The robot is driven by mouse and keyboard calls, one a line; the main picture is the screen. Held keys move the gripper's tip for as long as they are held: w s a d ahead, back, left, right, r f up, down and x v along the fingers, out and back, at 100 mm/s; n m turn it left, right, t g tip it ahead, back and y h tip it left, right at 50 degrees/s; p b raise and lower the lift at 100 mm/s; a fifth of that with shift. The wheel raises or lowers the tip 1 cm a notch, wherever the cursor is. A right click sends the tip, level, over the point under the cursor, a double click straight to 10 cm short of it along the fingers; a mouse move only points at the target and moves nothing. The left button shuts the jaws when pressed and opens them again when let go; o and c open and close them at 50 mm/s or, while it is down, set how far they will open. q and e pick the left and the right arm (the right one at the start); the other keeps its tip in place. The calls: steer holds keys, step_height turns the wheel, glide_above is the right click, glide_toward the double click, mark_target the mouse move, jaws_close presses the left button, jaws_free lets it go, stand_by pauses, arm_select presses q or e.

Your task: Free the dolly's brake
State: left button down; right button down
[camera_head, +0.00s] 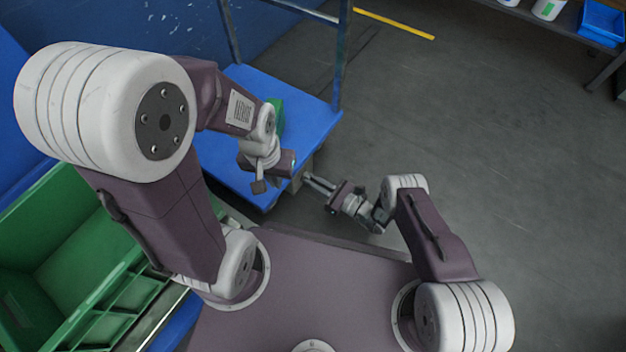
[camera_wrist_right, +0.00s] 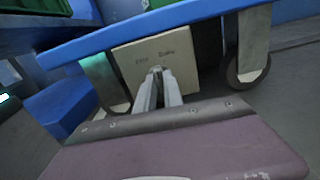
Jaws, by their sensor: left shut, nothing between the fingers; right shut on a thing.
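The dolly (camera_head: 232,178) is a blue flat platform with a metal push frame. In the right wrist view its blue edge (camera_wrist_right: 185,17) runs above a beige brake plate (camera_wrist_right: 188,52) with two small dark labels, too blurred to read surely. The plate also shows in the head view (camera_head: 308,168). My right gripper (camera_head: 306,178) is low at the dolly's near side. In the wrist view its fingertips (camera_wrist_right: 155,72) are closed at the plate, below and between the labels, on a small lever mostly hidden by them. My left gripper (camera_head: 258,186) is shut and empty above the dolly's near part.
A caster wheel (camera_wrist_right: 248,68) stands right of the plate. A green item (camera_head: 276,118) sits on the dolly behind my left arm. Green bins (camera_head: 60,235) stand at the left. The grey floor (camera_head: 480,150) to the right is clear.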

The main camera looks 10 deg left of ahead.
steer(key=n+p, duration=0.1)
steer(key=n, duration=0.5)
steer(key=shift+p, duration=0.3)
steer(key=shift+n, duration=0.4)
steer(key=c, duration=1.5)
jaws_free()
steer(key=shift+o, duration=0.2)
steer(key=shift+d, duration=0.1)
steer(key=p+v, duration=0.4)
steer(key=v, duration=0.5)
